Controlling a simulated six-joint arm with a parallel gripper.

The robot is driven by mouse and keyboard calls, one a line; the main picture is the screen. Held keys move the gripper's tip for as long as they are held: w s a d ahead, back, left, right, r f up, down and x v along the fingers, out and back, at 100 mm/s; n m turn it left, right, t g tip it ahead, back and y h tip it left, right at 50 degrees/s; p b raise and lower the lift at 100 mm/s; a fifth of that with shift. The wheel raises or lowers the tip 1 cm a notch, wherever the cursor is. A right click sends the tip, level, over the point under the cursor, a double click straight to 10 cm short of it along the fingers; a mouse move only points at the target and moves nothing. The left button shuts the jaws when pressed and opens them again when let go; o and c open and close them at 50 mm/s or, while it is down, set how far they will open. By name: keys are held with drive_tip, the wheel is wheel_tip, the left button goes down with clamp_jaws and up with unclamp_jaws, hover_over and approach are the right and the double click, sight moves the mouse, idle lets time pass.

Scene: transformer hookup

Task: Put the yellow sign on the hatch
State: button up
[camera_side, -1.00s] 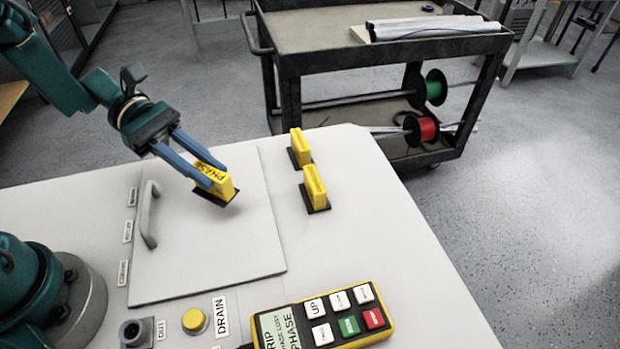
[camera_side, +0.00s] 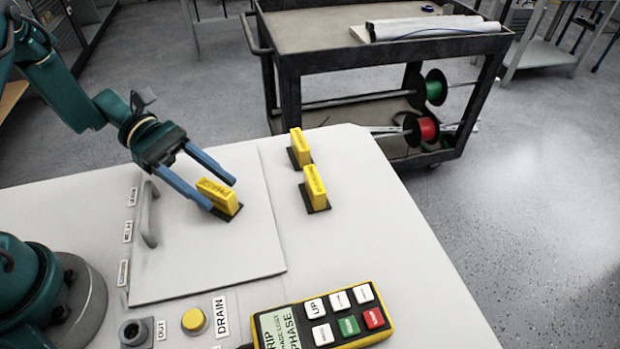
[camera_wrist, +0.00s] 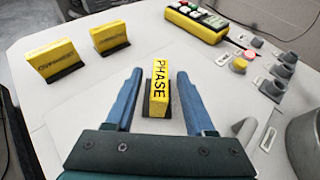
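A yellow sign (camera_side: 215,195) lettered PHASE stands upright on its black base on the flat square hatch (camera_side: 180,268), right of the hatch's handle (camera_side: 148,214). My gripper (camera_side: 222,194) is open, its blue fingers on either side of the sign with gaps. In the wrist view the sign (camera_wrist: 159,88) stands between the spread fingers of my gripper (camera_wrist: 158,92), touching neither. Two more yellow signs on black bases, a nearer one (camera_side: 315,187) and a farther one (camera_side: 300,147), stand on the cabinet top right of the hatch.
A handheld yellow and black tester (camera_side: 322,318) lies at the front of the cabinet top (camera_side: 370,240). A yellow button (camera_side: 194,320) by a DRAIN label sits left of it. A dark cart (camera_side: 330,60) with cable spools stands behind.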

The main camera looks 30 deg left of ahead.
drive_tip(key=shift+r, duration=0.15)
drive_tip(key=v, duration=1.2)
drive_tip(key=s+d+r+m+t+y, duration=0.2)
drive_tip(key=s+d+r+m+y, duration=0.2)
drive_tip(key=m, duration=0.5)
drive_tip(key=s+d+r+m+t+y, duration=0.3)
drive_tip(key=s+m+y, duration=0.3)
drive_tip(key=m+y, duration=0.3)
drive_tip(key=shift+d+r+t, duration=0.3)
drive_tip(key=shift+d+r, duration=0.05)
drive_tip(key=shift+r, duration=0.2)
drive_tip(key=shift+s, duration=0.1)
